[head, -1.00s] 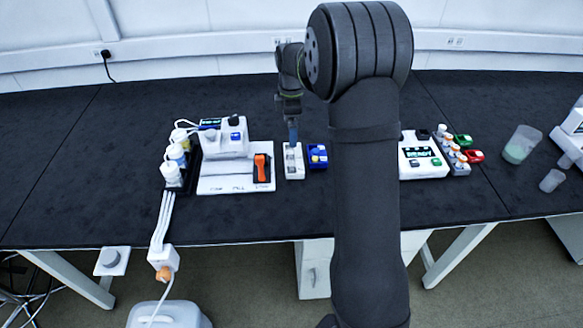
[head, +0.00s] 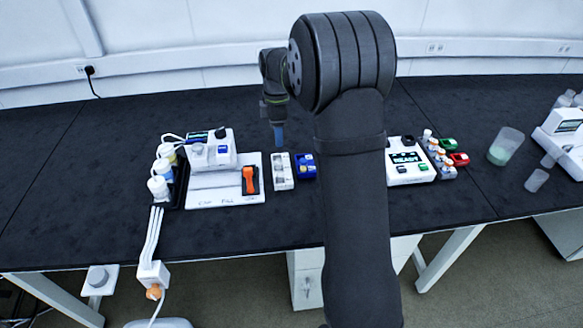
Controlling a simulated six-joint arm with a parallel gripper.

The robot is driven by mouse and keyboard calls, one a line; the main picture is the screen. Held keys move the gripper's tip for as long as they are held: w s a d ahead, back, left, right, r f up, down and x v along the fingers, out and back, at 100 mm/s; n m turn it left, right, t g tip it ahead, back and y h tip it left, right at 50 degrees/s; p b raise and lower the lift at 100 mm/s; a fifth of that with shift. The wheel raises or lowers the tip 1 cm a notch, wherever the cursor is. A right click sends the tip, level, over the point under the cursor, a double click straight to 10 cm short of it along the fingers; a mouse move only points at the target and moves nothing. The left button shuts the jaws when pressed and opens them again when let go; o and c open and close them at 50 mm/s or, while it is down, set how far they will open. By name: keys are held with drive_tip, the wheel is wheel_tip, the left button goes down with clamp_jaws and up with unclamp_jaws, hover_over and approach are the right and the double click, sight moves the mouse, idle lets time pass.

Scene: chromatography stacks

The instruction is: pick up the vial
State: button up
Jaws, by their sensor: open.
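My gripper (head: 279,136) has blue fingers pointing down over the black bench, just behind the narrow white holder (head: 283,184) in this view. It looks empty, though the fingers are too small to see the gap between them. The white holder has small light shapes in its top; I cannot tell whether one is a vial. A blue holder (head: 306,173) stands right beside it. My arm hides the bench between the blue holder and that device.
Left of the white holder is a white station with an orange lever (head: 249,180) and several white-capped bottles (head: 159,187). The white device with a lit screen (head: 405,158) stands right of my arm. The front of the bench (head: 230,228) is clear.

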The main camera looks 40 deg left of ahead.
drive_tip(key=m, duration=1.5)
hover_over(280, 172)
drive_tip(key=f, duration=1.1)
drive_tip(key=shift+a+f, duration=0.25)
drive_tip(key=shift+f, duration=0.15)
drive_tip(key=shift+d+f, duration=0.2)
drive_tip(key=shift+f, duration=2.55)
drive_tip(key=shift+c, duration=0.4)
drive_tip(key=c, duration=1)
